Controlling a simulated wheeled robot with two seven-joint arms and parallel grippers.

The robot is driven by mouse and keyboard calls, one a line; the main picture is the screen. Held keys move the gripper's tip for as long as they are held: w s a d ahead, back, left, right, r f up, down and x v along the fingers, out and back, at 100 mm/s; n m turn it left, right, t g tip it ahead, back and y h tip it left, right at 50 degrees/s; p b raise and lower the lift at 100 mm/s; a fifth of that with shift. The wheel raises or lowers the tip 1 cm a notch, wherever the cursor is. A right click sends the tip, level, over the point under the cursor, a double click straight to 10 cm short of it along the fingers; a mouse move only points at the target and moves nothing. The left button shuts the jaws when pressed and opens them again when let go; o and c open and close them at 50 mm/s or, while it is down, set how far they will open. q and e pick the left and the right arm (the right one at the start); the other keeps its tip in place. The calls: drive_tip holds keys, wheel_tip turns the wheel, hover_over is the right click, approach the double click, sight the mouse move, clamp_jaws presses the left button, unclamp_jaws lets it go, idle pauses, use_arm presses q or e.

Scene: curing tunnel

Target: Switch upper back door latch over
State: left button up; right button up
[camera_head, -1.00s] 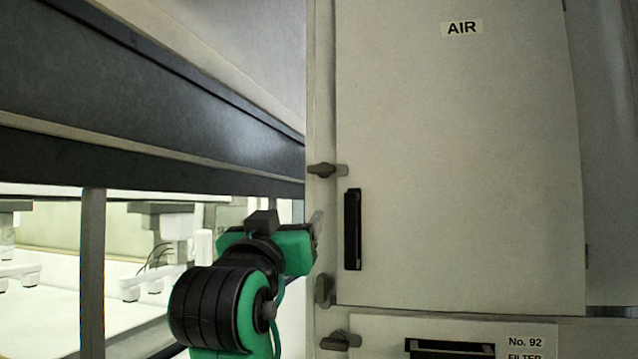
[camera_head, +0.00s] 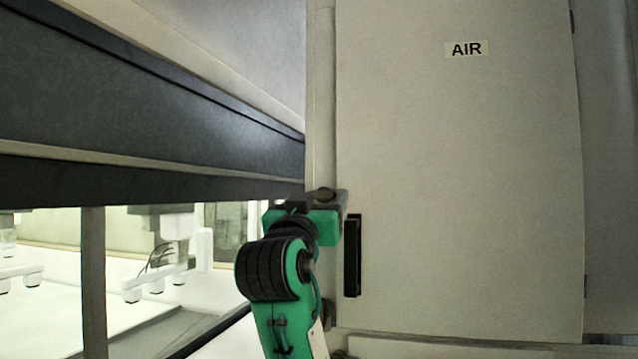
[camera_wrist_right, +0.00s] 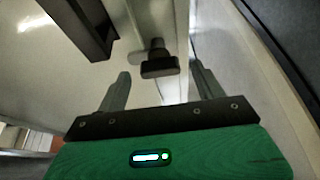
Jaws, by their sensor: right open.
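The upper latch (camera_head: 326,193) is a small dark knob on a short plate at the left edge of the tall grey door (camera_head: 460,190). My right gripper covers part of it in the head view. My right gripper (camera_head: 338,208) is at the latch's height. In the right wrist view the latch (camera_wrist_right: 160,62) shows ahead of the open right gripper (camera_wrist_right: 161,80), roughly midway between its two fingers. A gap seems to remain between fingers and latch; I cannot tell any contact. My left gripper is not in view.
A black vertical handle (camera_head: 352,255) stands on the door just right of my right gripper; it also shows in the wrist view (camera_wrist_right: 85,28). A lower latch is mostly hidden behind my arm. The dark tunnel beam (camera_head: 150,110) and lit opening lie left.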

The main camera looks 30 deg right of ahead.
drive_tip(key=shift+p+x, duration=0.35)
drive_tip(key=shift+x, duration=0.7)
